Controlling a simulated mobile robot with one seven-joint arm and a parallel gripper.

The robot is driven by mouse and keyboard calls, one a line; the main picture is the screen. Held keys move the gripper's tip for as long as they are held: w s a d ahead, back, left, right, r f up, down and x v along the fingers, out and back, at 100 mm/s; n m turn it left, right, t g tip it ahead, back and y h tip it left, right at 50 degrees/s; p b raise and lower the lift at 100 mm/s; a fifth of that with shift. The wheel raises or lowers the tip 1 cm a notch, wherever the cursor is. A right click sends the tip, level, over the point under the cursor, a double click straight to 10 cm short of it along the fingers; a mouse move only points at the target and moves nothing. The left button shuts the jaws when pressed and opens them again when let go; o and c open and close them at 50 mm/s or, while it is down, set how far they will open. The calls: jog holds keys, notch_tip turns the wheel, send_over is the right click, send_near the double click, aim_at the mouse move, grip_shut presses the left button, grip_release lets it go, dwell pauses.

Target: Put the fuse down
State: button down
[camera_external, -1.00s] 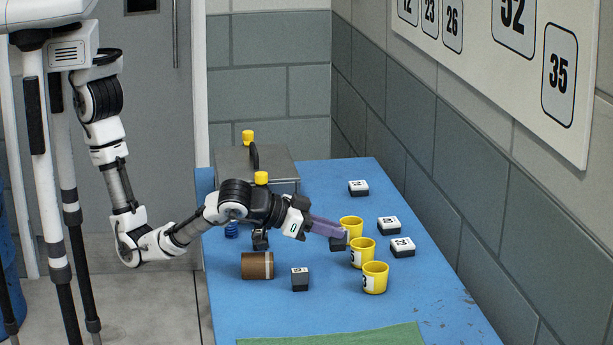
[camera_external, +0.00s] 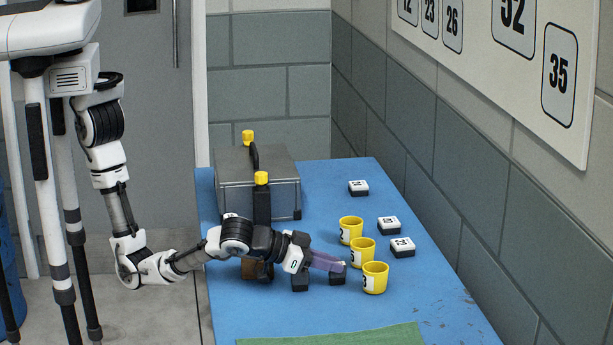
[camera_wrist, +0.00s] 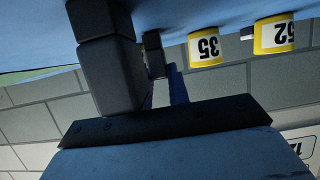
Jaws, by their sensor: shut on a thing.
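My gripper (camera_external: 301,281) is low over the near part of the blue table, fingers pointing down. In the wrist view the dark fingers (camera_wrist: 138,62) stand one behind the other, the near one large. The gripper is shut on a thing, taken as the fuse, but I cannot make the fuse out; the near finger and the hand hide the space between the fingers.
Two more yellow cups, a middle one (camera_external: 362,251) and a far one (camera_external: 350,230), stand close to the right. Several white-topped blocks (camera_external: 402,247) lie beyond them. A grey metal case (camera_external: 285,185) is at the back. A green mat (camera_external: 340,337) lies in front. Bare blue table (camera_external: 260,315) is between.

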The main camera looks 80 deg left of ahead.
jog(key=c, duration=1.3)
grip_release()
jog(key=shift+f, duration=0.15)
jog(key=shift+c, duration=0.2)
jog(key=shift+r, duration=0.2)
jog(key=b+v, duration=0.3)
jog(key=v, duration=0.8)
jog(key=shift+s, duration=0.1)
jog(key=shift+o, duration=0.5)
jog(key=shift+s+r, duration=0.25)
jog(key=shift+s, duration=0.1)
